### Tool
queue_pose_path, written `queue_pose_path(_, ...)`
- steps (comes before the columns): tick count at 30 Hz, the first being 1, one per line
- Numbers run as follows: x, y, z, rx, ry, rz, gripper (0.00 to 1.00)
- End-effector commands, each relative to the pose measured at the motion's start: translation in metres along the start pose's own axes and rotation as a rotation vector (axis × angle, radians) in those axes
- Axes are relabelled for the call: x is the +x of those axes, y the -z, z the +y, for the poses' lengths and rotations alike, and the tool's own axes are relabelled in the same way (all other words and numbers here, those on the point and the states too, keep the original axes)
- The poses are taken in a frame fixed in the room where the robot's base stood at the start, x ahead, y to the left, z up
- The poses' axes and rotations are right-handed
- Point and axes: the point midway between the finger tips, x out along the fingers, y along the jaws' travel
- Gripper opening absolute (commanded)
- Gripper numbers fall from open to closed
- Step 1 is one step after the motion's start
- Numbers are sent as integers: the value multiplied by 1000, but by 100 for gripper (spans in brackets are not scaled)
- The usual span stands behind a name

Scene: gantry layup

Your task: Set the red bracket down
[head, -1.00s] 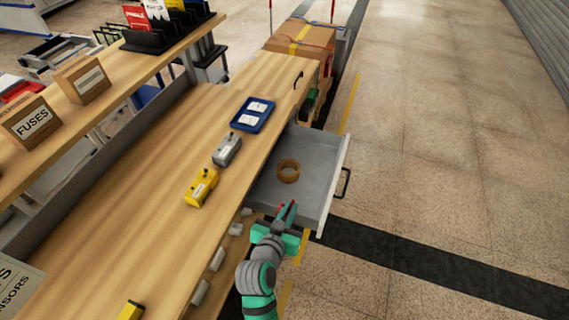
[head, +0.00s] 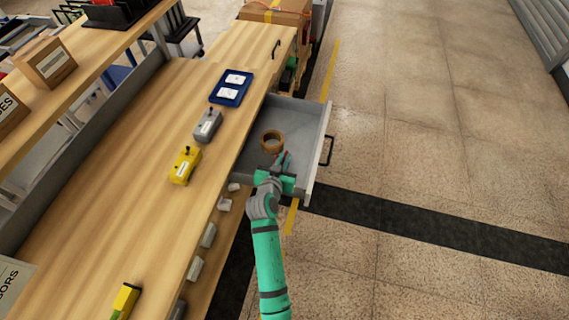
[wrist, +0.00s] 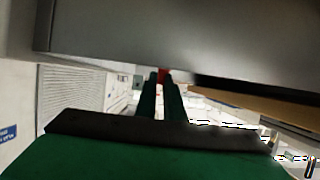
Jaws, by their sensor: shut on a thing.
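My gripper (head: 280,168) is shut on the red bracket (wrist: 163,75). Only a small red part of the bracket shows between the dark green fingertips in the wrist view; the fingers hide the rest. In the head view the gripper is at the near end of the open grey drawer (head: 304,122), close to a brown ring (head: 272,141) lying in it. I cannot tell how high the bracket is above the drawer floor. A large grey surface (wrist: 180,40) fills the top of the wrist view, close to the fingers.
The wooden bench (head: 130,150) lies left of the drawer. It carries a yellow box (head: 184,168), a grey box (head: 207,126) and a blue tray (head: 231,87) with two white cards. Open floor (head: 430,150) lies to the right. A cardboard box (head: 275,12) stands beyond the bench.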

Motion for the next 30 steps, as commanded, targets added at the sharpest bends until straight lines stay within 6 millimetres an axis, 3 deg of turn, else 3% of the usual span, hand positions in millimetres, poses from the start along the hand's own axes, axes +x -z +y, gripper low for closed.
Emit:
queue_pose_path(4, 9, -4, 0, 0, 0, 1, 0)
queue_pose_path(11, 19, -31, 0, -1, 0, 0, 0)
queue_pose_path(22, 20, -34, 0, 1, 0, 1, 0)
queue_pose_path(25, 20, -35, 0, 1, 0, 0, 27)
queue_pose_path(30, 20, -35, 0, 1, 0, 0, 27)
